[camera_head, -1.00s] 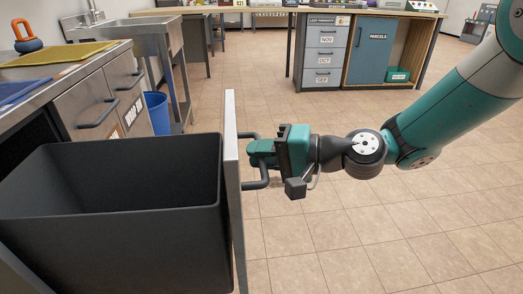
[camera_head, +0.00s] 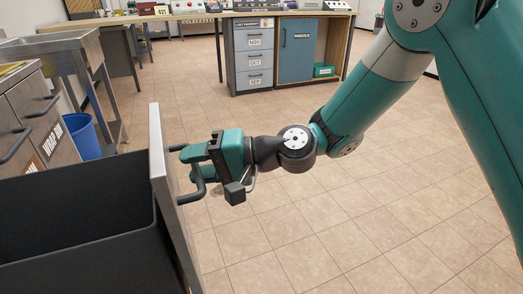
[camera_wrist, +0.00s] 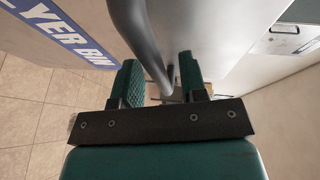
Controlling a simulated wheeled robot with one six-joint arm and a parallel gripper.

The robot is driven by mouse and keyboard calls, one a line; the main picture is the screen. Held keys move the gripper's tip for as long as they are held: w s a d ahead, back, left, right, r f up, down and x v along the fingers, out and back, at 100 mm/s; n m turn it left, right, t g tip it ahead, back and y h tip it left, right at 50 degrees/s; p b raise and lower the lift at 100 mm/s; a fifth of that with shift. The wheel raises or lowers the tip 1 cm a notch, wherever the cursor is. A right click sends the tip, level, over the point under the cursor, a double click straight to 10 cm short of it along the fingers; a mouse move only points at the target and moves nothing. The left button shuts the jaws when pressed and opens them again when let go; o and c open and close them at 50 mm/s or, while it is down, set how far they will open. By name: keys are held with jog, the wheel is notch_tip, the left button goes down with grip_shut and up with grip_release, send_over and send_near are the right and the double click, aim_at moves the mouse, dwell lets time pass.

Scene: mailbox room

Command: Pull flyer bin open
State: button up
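The flyer bin is pulled out from the counter, with its black open-topped tub (camera_head: 75,215) at the lower left of the head view. Its pale front panel (camera_head: 162,170) stands upright and edge-on. A dark bar handle (camera_head: 190,197) sticks out from the panel. In the wrist view, the blue "FLYER BIN" label (camera_wrist: 62,32) is partly cut off. My gripper (camera_head: 190,163) is at the handle. In the wrist view, the handle bar (camera_wrist: 140,40) passes between my two fingers, close to the right one. A gap shows by the left finger, so the gripper looks open.
A counter with drawers (camera_head: 40,115) and a blue bucket (camera_head: 82,137) are at the left. A bench with grey drawers (camera_head: 254,58) and a blue parcels door (camera_head: 296,48) stands at the back. The tiled floor (camera_head: 310,225) to the right is clear.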

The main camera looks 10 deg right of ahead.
jog(key=p+v, duration=0.2)
jog(key=v, duration=1.5)
jog(key=shift+s, duration=0.1)
jog(key=s+d+r+n+g+h, duration=0.1)
jog(key=s+d+r+n+h, duration=0.2)
jog(key=s+h, duration=0.45)
jog(key=s+d+n+g+h, duration=0.15)
jog(key=s+n+h, duration=0.3)
jog(key=s, duration=0.55)
notch_tip(320, 180, up, 30)
jog(key=p, duration=3)
jog(key=shift+w+d+t, duration=0.3)
jog(key=shift+d+t, duration=0.15)
jog(key=shift+d, duration=0.05)
